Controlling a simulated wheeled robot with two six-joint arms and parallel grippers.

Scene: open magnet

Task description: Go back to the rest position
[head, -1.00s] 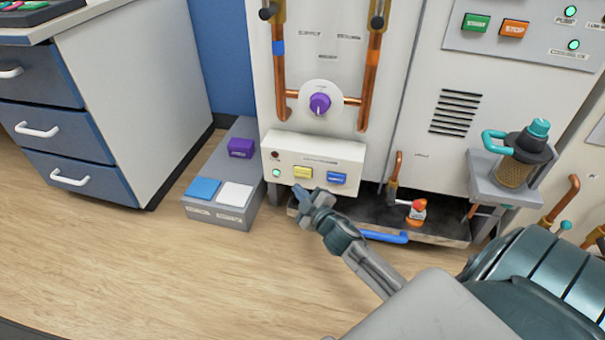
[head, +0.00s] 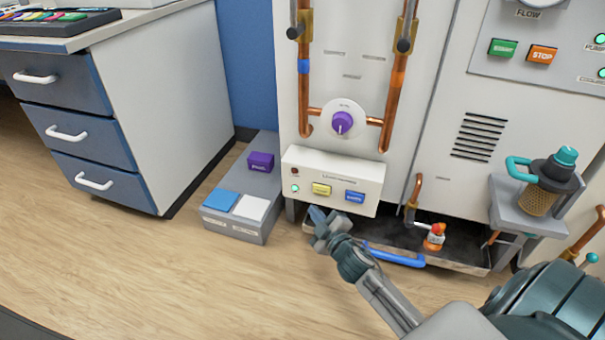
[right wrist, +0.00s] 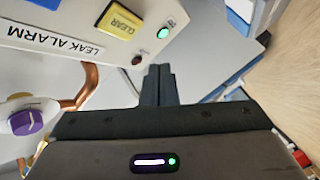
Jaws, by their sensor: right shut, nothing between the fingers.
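My right gripper (head: 322,222) is shut and empty. In the head view it appears just below the leak alarm box (head: 332,180), in front of the cabinet's lower left part. I cannot tell whether it touches anything. In the right wrist view the closed fingers (right wrist: 158,84) point past the box, which has a yellow CLEAR button (right wrist: 121,22) and a lit green lamp (right wrist: 163,33). The box also carries a blue button (head: 355,197). My left gripper is not in view.
A grey floor block (head: 240,190) with purple, blue and white blocks stands left of the box. A drawer unit (head: 150,110) stands at left. The wooden floor in front is clear.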

